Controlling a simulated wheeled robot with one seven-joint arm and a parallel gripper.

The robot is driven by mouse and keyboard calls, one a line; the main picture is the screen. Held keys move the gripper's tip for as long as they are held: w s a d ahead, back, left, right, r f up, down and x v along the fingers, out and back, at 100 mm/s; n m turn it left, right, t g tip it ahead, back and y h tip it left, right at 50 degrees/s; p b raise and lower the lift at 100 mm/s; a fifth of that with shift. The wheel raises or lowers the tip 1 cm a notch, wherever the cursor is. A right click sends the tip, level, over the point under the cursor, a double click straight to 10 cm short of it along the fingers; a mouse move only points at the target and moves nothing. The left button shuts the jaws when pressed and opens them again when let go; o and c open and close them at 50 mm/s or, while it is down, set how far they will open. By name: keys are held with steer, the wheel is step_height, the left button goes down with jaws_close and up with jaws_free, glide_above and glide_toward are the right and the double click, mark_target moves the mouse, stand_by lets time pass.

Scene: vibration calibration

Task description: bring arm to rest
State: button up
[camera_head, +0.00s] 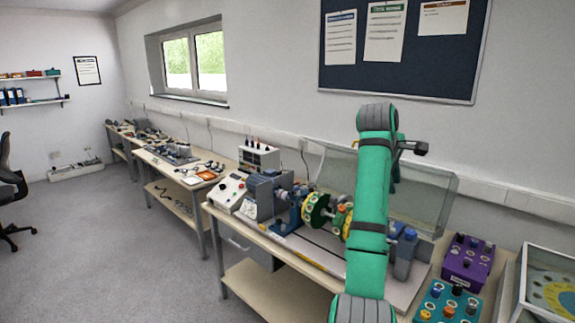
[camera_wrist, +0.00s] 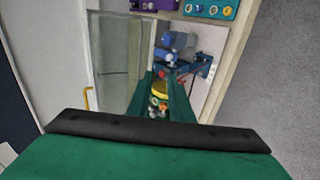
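My green arm stands raised over the right part of the workbench in the head view. My gripper is hidden behind the arm there. In the wrist view my gripper (camera_wrist: 161,98) points down at the bench, its two green fingers apart. A yellow disc (camera_wrist: 160,88) with small knobs shows in the gap, seemingly on the rig below rather than held. In the head view the vibration rig has a green-and-yellow disc (camera_head: 316,209) on its shaft and a grey motor block (camera_head: 262,195). The arm hides part of the rig.
A clear guard panel (camera_head: 430,195) stands behind the rig. A purple block (camera_head: 467,262) and a teal block (camera_head: 447,303) with knobs sit at right, beside a tray (camera_head: 548,285). A white control box (camera_head: 229,191) is at left. Open floor (camera_head: 110,260) lies left of the benches.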

steer(key=w+a+f+m+t, duration=0.1)
steer(key=a+f, duration=0.2)
steer(key=f, duration=1.3)
steer(key=a+f+t, duration=0.1)
steer(key=a+f, duration=0.2)
steer(key=f, duration=1.4)
steer(key=s+a+f+m+t+y, duration=0.1)
steer(key=s+a+f, duration=0.5)
steer(key=f, duration=0.4)
steer(key=s+a+f+m+t+y, duration=0.1)
steer(key=s+a+f+t, duration=0.15)
steer(key=s+f, duration=0.7)
steer(key=s+a+f+m+t+y, duration=0.15)
steer(key=s+a, duration=0.25)
steer(key=s, duration=0.5)
steer(key=s+a+f, duration=0.3)
steer(key=s, duration=0.5)
steer(key=s+a+f+m, duration=0.15)
steer(key=s+a, duration=0.25)
steer(key=s, duration=0.5)
steer(key=s+a+r+m+t, duration=0.1)
steer(key=s+r, duration=0.6)
steer(key=s, duration=0.4)
steer(key=s+a+r+m+t+y, duration=0.1)
steer(key=s+a+r+m, duration=0.1)
steer(key=s+r, duration=0.6)
steer(key=s, duration=0.3)
steer(key=shift+s+a+r+m, duration=0.2)
steer(key=shift+a+r+m, duration=0.1)
